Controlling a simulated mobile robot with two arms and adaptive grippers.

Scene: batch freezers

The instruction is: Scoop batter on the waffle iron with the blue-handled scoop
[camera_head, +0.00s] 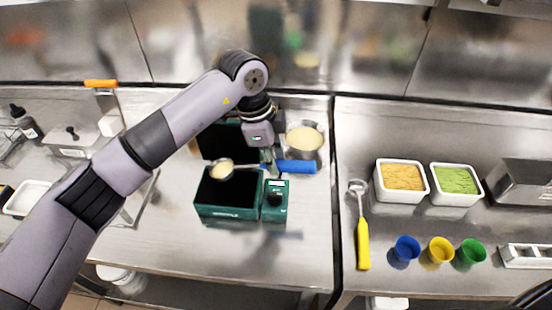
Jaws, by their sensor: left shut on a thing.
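My left gripper (270,163) is shut on the blue-handled scoop (297,167) and holds it level, with the handle pointing right. The scoop's round bowl (222,169) holds pale yellow batter and is over the waffle iron. The waffle iron (228,212) is a dark green box with its lid up behind it, partly hidden by my left arm. A control panel (275,200) is on its right side. A metal bowl of batter (305,138) stands behind the scoop's handle. My right gripper is not in view.
Right of a counter gap lie a yellow-handled scoop (362,240), white tubs of tan (402,198) and green (456,200) contents, and blue, yellow and green cups (405,251). A steel wall (350,45) closes the back. The counter before the waffle iron is clear.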

